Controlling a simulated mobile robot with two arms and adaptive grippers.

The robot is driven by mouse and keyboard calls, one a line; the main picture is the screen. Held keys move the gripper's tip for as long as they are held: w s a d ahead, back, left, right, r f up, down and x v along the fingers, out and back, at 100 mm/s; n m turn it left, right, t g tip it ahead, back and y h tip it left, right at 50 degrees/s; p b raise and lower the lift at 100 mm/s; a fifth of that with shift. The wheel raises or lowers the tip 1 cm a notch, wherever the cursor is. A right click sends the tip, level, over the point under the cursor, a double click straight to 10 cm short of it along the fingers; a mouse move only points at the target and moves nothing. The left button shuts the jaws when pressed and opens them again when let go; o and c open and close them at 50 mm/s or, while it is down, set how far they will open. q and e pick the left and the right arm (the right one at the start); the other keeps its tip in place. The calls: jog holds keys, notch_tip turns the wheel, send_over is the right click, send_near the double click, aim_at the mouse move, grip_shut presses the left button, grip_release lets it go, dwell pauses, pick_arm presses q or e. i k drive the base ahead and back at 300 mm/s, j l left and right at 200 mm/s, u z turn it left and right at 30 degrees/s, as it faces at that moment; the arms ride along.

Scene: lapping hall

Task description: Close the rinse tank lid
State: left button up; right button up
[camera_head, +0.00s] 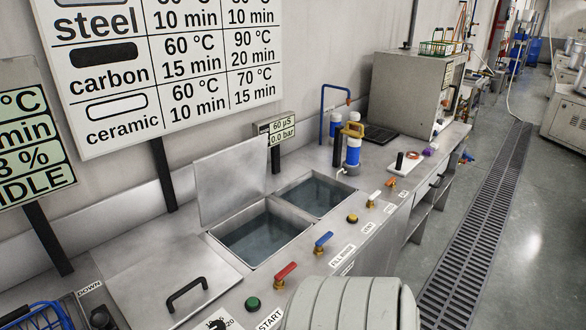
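Two open tank wells filled with dark water are set in the grey metal bench, a nearer one (262,232) and a farther one (316,194). A flat grey lid (231,172) stands raised, roughly upright, along the back edge of the nearer well. A second flat grey cover (150,262) with a black bar handle (187,294) lies down on the bench to the left. I cannot read which well is labelled as the rinse tank. Neither of my grippers is in view.
Red (286,273) and blue (323,242) valve levers and a green button (253,303) line the bench front. Blue-white filter housings (353,150) and a grey cabinet (408,92) stand farther back. A floor grate (470,240) runs along the open aisle at right.

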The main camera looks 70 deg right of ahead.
aim_at(227, 178)
jog(key=z, duration=2.05)
